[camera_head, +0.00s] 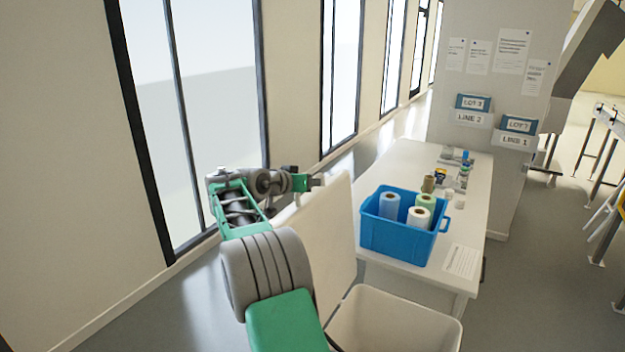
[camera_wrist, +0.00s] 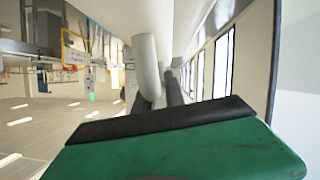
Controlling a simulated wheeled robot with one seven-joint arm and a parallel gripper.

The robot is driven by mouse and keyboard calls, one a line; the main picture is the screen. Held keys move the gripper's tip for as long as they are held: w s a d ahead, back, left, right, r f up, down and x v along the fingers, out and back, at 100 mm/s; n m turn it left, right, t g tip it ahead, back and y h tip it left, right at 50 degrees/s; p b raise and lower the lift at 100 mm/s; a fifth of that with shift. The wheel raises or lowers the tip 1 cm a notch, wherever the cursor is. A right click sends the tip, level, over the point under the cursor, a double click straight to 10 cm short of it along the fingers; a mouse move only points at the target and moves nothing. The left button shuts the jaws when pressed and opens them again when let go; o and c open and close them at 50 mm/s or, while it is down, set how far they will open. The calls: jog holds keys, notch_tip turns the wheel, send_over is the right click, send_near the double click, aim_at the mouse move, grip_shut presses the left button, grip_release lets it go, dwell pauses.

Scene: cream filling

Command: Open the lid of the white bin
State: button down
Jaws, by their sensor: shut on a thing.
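The white bin (camera_head: 395,322) stands at the bottom of the head view, in front of the table's near end. Its lid (camera_head: 328,240) is raised and stands close to upright at the bin's left side, leaving the mouth uncovered. My gripper (camera_head: 315,182) is at the lid's upper edge, reaching it from the left, and is shut on the lid. In the wrist view, a pale surface (camera_wrist: 120,12) fills the top and a pale rounded bar (camera_wrist: 148,66) lies ahead of my green gripper body. The exact grip contact is hard to make out.
A white table (camera_head: 400,165) stands behind the bin, carrying a blue crate (camera_head: 392,240) with several rolls, small items and a paper sheet (camera_head: 462,261). A wall with tall windows runs along the left. Open floor (camera_head: 190,305) lies left of my arm.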

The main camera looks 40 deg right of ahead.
jog(key=shift+f, duration=0.1)
jog(key=c, duration=1.4)
grip_release()
jog(key=shift+w, duration=0.1)
jog(key=b+v, duration=0.2)
jog(key=v, duration=0.6)
jog(key=shift+f, duration=0.1)
